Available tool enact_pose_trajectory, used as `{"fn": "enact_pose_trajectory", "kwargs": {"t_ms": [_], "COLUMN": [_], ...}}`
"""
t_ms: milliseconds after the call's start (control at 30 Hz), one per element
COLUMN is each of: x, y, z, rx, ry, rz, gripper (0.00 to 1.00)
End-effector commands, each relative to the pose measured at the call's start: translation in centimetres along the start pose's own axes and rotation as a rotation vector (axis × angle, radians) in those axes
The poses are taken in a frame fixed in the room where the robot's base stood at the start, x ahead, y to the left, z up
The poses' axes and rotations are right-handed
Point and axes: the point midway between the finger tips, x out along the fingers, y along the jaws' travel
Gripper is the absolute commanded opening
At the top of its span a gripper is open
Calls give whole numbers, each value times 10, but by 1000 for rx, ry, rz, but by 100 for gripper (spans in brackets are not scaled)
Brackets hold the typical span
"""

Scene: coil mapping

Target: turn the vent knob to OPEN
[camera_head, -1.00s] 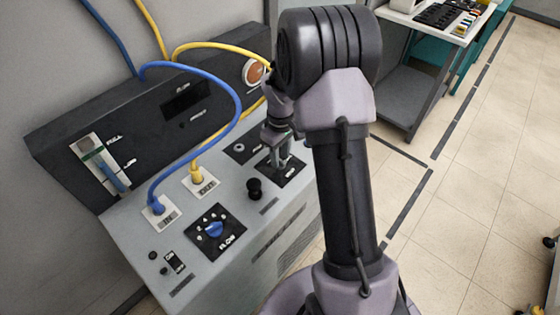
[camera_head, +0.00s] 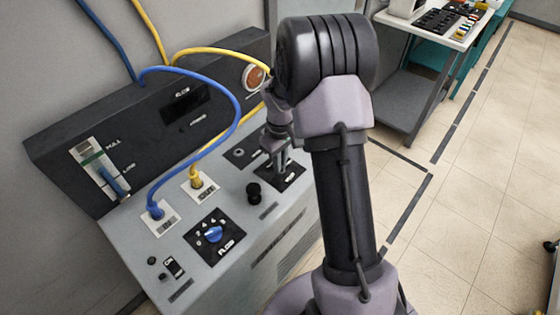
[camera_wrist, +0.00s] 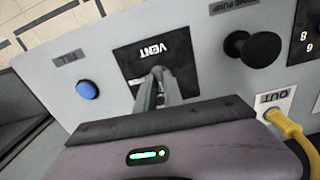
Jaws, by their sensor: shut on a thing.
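The black VENT plate (camera_head: 290,178) is on the grey sloped panel, just below my gripper (camera_head: 281,163). In the wrist view the VENT plate (camera_wrist: 128,62) is in the middle, its lettering upside down. My gripper (camera_wrist: 160,82) reaches down over this plate, its narrow fingers close together around the vent knob. The fingers hide the knob almost wholly, so I cannot tell which way it points. No OPEN mark can be made out.
A black push knob (camera_head: 254,192) stands beside the plate. The blue FLOW knob (camera_head: 213,232), blue hose (camera_head: 239,110) and yellow hose (camera_head: 226,49) are to the left. A blue button (camera_wrist: 87,89) sits at left in the wrist view. Open floor lies to the right.

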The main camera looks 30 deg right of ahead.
Motion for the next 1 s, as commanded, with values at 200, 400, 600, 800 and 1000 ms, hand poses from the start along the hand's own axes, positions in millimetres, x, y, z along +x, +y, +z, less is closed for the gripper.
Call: {"fn": "enact_pose_trajectory", "kwargs": {"t_ms": [200,400,600,800,1000], "x": [-1,0,0,0,0], "y": [0,0,0,0,0], "z": [0,0,0,0,0], "rx": [146,333,524,714,904], "ry": [1,1,1,1,1], "rz": [0,0,0,0,0], "gripper": [0,0,0,0,0]}}
